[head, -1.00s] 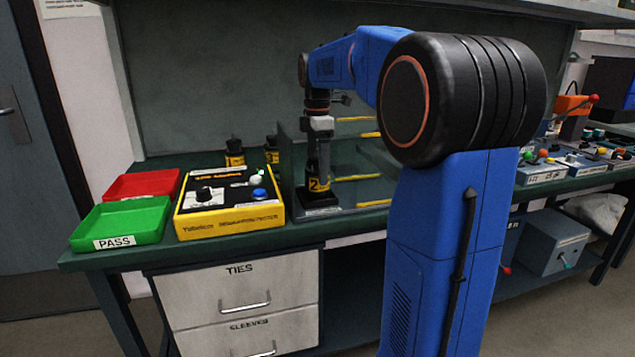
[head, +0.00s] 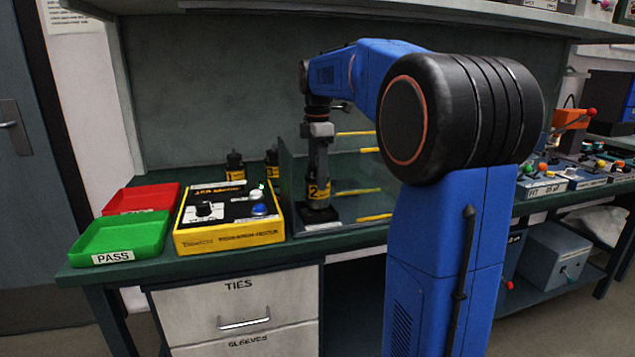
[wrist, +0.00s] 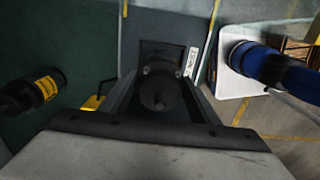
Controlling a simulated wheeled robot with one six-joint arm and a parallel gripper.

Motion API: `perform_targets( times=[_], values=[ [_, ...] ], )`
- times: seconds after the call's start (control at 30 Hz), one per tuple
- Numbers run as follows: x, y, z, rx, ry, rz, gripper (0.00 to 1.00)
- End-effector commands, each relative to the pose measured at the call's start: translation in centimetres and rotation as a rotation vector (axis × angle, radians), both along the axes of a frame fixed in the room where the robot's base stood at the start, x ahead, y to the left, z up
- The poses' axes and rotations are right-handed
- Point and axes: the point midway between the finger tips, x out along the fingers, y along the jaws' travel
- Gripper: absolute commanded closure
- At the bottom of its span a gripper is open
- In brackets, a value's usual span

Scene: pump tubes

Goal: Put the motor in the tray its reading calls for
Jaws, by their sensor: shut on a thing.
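My gripper (head: 318,150) points down and is shut on the dark motor (head: 319,188) with a yellow "2" label. The motor is upright, over or on a small black base (head: 335,214) at the bench front; I cannot tell whether it touches. In the wrist view the motor's dark round end (wrist: 160,92) sits between the fingers. The green tray (head: 130,236), labelled PASS, and the red tray (head: 140,197) behind it stand at the left, both empty. The yellow tester (head: 228,237) has a black knob and a blue button; its reading is too small to make out.
Motor "1" (head: 235,165) and motor "3" (head: 272,162) stand behind the tester. A clear panel (head: 287,185) rises between the tester and my gripper. Control boxes (head: 545,185) crowd the bench at the right.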

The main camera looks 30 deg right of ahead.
Motion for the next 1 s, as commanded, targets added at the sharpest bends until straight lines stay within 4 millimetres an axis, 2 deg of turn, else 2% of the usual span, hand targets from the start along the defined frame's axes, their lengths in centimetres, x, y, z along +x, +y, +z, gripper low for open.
perform_targets(
  times=[0.2, 0.5, 0.7, 1.0],
  values=[
    [0.1, 0.0, 3.7, -0.001, -0.005, 0.000, 1.00],
    [0.0, 0.0, 7.1, -0.001, -0.005, 0.000, 1.00],
    [0.0, 0.0, 7.9, -0.001, -0.003, 0.000, 1.00],
    [0.0, 0.0, 7.9, -0.001, -0.003, 0.000, 1.00]
  ],
)
